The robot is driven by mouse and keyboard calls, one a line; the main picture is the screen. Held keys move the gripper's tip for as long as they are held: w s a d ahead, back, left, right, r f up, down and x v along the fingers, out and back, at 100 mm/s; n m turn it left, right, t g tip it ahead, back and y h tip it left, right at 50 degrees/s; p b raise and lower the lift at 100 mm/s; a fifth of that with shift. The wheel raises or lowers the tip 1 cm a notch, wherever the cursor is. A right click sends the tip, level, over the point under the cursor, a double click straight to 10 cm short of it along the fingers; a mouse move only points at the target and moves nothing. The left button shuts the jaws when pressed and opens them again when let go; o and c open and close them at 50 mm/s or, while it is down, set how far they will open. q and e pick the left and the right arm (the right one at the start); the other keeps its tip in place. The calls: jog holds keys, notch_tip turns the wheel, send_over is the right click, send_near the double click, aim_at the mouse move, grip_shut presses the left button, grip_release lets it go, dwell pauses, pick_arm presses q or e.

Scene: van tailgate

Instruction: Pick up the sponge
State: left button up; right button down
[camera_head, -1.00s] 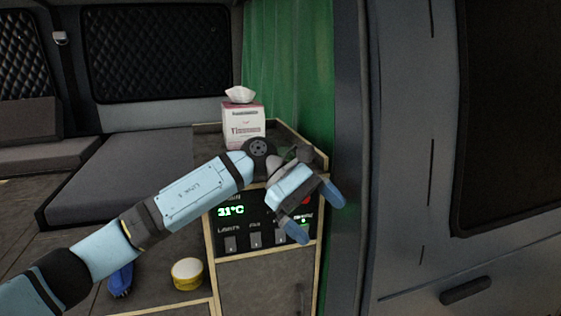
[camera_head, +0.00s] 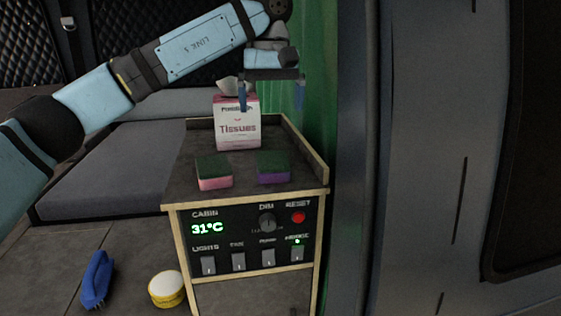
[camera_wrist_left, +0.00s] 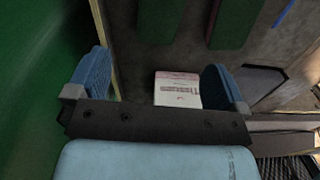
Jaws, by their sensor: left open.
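Two sponges lie side by side on the cabinet top. One has a dark green top and pink body (camera_head: 213,172); the other has a dark green top and purple body (camera_head: 272,168). Their green tops show at the upper edge of the left wrist view, one left (camera_wrist_left: 160,18) and one right (camera_wrist_left: 237,22). My left gripper (camera_head: 270,98) is open and empty, fingers pointing down, above and behind the sponges, by the tissue box. Its two blue fingers are apart in the wrist view (camera_wrist_left: 156,82). My right gripper is not in view.
A tissue box (camera_head: 238,128) stands behind the sponges, close to the left gripper. The cabinet top (camera_head: 190,150) has a raised rim at right, beside the green curtain (camera_head: 313,120). A blue brush (camera_head: 98,280) and a yellow-white round tin (camera_head: 166,287) sit lower left.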

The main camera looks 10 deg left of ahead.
pick_arm(q)
send_over(272, 159)
jog(key=f, duration=0.3)
jog(key=f+p, duration=0.1)
jog(key=f, duration=0.2)
jog(key=shift+s+a+f, duration=0.1)
jog(key=shift+a+f, duration=0.1)
jog(key=shift+d+f, duration=0.1)
jog(key=shift+f, duration=0.5)
jog(key=shift+d+f+p, duration=0.1)
jog(key=shift+f+p, duration=0.25)
jog(key=shift+f, duration=0.15)
notch_tip(272, 159, down, 4)
jog(key=shift+r+p, duration=0.2)
jog(key=shift+p, duration=0.5)
jog(key=shift+f, duration=0.25)
jog(key=shift+c, duration=0.2)
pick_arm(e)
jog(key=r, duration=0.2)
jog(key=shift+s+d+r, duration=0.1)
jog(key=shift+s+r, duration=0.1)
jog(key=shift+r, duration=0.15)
pick_arm(q)
jog(key=c, duration=1)
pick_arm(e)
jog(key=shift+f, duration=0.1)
